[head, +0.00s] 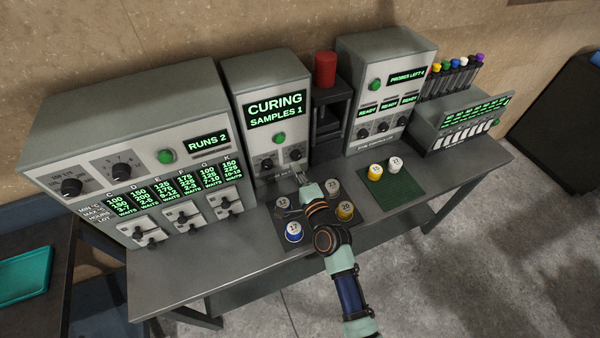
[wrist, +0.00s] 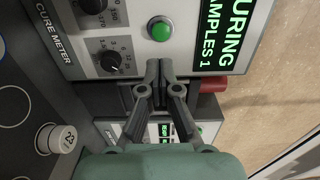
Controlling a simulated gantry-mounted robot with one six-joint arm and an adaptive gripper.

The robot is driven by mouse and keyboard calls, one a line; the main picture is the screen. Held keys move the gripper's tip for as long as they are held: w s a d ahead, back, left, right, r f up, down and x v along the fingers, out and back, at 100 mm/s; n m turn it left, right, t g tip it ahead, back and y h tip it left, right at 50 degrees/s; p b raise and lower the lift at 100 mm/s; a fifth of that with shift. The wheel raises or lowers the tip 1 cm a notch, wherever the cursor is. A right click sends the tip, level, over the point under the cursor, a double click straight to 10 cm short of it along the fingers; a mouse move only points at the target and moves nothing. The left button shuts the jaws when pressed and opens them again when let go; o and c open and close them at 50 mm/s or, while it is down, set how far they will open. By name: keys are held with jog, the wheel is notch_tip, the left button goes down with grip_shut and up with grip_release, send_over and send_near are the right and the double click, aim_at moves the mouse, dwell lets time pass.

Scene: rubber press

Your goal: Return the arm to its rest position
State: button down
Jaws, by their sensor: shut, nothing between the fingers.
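My gripper (head: 300,178) is in front of the curing meter (head: 262,82), the grey box with the screen "CURING SAMPLES 1", close to its lower front panel. In the wrist view, the two fingers (wrist: 160,72) are together with nothing between them. The meter's green button (wrist: 160,29) and a black knob (wrist: 109,60) are beside the fingertips. I cannot tell whether the fingertips touch the panel. My arm reaches over the dark sample mat from the front edge of the table and hides part of it.
Numbered cups, including a blue one (head: 293,232) and a yellow one (head: 345,211), stand on the dark mat around my arm. A green mat (head: 405,193) holds two cups. The black press with a red cylinder (head: 325,70) stands right of the meter. The table's front right is clear.

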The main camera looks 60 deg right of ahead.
jog(key=shift+v, duration=1.15)
